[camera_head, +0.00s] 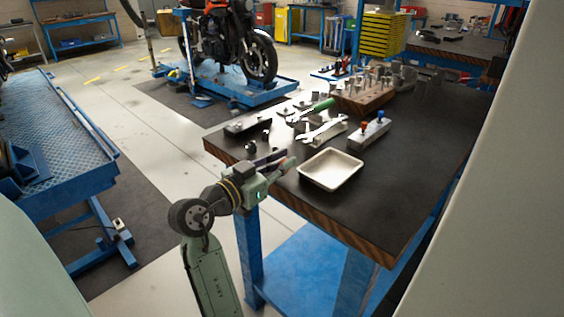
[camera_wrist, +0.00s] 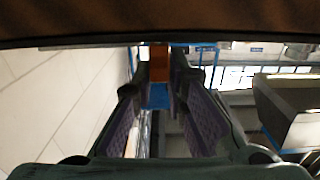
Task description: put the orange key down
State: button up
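My gripper (camera_head: 278,164) is at the near left edge of the dark workbench, beside the tray, in the head view. In the wrist view, its two purple-padded fingers (camera_wrist: 159,75) close in on a small orange block-like piece, which I take as the orange key (camera_wrist: 159,64). It sits between the fingertips; its far end is hidden. In the head view I cannot make out the key at the fingers. A blue patch shows just below it in the wrist view; I cannot tell whether it belongs to the key.
The workbench (camera_head: 420,190) holds an empty pale tray (camera_head: 331,169), a grey block (camera_head: 369,135) with red-orange and blue knobs, wrenches (camera_head: 322,131), and a wooden block (camera_head: 364,97) with metal pieces. Bare bench top lies right of the tray. The bench's brown edge crosses the wrist view's top.

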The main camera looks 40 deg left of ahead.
jog(key=o, duration=0.5)
jog(key=shift+c, duration=0.2)
